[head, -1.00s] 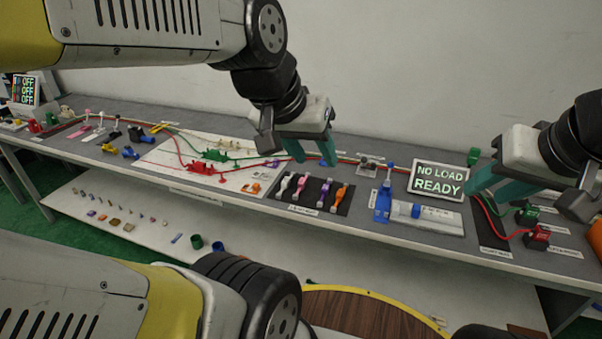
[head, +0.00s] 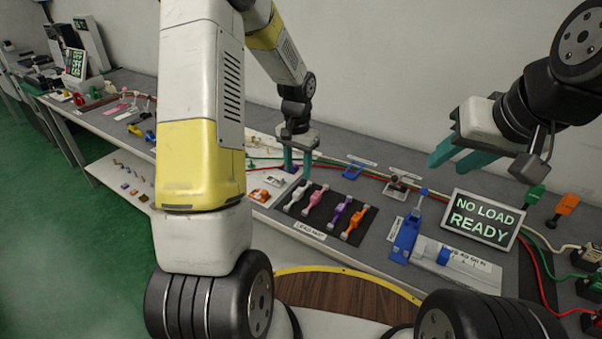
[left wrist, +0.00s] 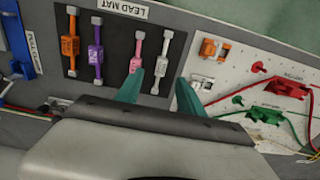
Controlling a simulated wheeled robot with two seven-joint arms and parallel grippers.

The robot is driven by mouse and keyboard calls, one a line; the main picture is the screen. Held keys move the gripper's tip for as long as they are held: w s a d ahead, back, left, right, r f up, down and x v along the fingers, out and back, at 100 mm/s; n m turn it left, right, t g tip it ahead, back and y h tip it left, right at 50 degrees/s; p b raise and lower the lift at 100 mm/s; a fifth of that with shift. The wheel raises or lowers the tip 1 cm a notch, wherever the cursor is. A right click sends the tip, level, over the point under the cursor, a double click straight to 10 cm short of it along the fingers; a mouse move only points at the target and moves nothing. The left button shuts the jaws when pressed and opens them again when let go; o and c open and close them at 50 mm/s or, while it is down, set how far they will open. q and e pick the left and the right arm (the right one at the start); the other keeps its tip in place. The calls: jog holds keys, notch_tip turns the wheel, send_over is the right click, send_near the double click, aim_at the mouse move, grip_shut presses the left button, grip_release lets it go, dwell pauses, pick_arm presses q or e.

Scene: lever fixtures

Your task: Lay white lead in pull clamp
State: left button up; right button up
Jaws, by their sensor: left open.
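The white lead (head: 297,197) lies on the black lead mat (head: 342,233), at its left end beside the pink lead. In the left wrist view the white lead (left wrist: 161,62) sits between my left fingertips, lengthwise between them. My left gripper (head: 297,167) is open and empty, just behind and above the lead; the exact height is unclear. My right gripper (head: 452,160) is open and empty above the bench's back right.
Pink (head: 314,207), purple (head: 338,214) and orange (head: 355,224) leads share the mat. A grey clamp (head: 397,184) stands behind it. A "NO LOAD READY" display (head: 482,220) stands right of the blue fixture. An orange part (head: 265,194) sits left of the mat.

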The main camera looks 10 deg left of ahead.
aim_at(297, 192)
pick_arm(q)
jog(key=shift+w+a+f, duration=0.15)
jog(key=shift+w+f, duration=0.05)
jog(key=shift+f, duration=0.75)
notch_tip(297, 192, down, 7)
grip_shut()
